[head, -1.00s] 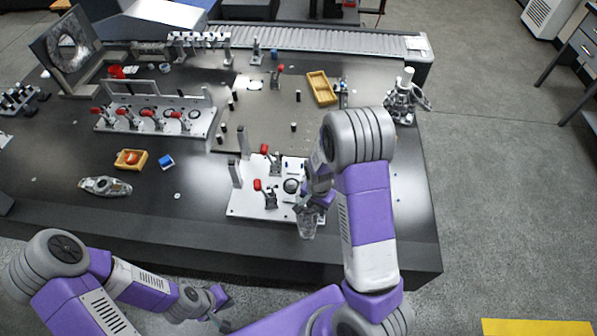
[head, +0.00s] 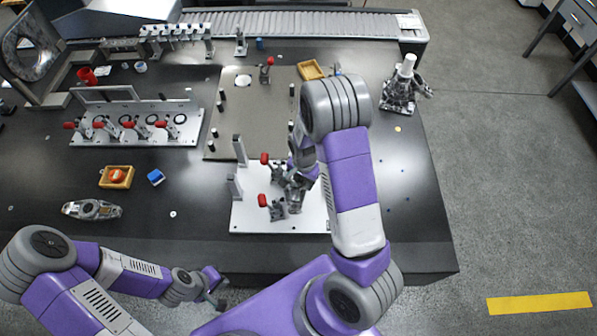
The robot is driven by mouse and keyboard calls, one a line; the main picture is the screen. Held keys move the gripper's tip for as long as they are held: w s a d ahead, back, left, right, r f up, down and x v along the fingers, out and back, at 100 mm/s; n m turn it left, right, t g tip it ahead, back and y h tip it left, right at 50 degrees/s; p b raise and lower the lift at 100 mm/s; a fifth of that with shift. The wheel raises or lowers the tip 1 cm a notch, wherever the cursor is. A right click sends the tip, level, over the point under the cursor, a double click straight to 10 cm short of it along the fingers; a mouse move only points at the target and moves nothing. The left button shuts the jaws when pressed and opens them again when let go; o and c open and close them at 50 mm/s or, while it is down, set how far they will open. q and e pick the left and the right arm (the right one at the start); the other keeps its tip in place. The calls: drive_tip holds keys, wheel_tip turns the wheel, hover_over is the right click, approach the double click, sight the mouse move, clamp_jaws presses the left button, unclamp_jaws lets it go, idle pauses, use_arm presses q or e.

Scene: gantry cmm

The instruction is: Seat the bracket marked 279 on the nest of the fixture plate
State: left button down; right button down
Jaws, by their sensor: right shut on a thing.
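The fixture plate (head: 251,218) is a white plate near the front of the table, with two red-handled toggle clamps and two grey uprights on its left side. My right gripper (head: 298,181) is over the plate, shut on a grey metal bracket (head: 296,199). The bracket is close to the clamps; I cannot tell whether it touches the plate. Its number is not readable. The nest is hidden behind my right gripper and arm. My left gripper (head: 215,289) is low in front of the table, away from the plate; its finger opening is unclear.
Another metal part (head: 398,92) stands at the back right.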

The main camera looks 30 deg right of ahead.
sight(304, 186)
drive_tip(key=shift+s+f+b, duration=0.15)
drive_tip(key=shift+f+b, duration=0.6)
drive_tip(key=shift+f, duration=0.05)
wheel_tip(304, 186, down, 4)
drive_tip(key=b, duration=0.3)
drive_tip(key=shift+f+b, duration=0.15)
drive_tip(key=shift+b, duration=0.15)
idle(1.1)
drive_tip(key=shift+f, duration=0.45)
idle(0.3)
drive_tip(key=c, duration=0.6)
unclamp_jaws()
drive_tip(key=shift+r+p, duration=0.8)
drive_tip(key=shift+r, duration=3)
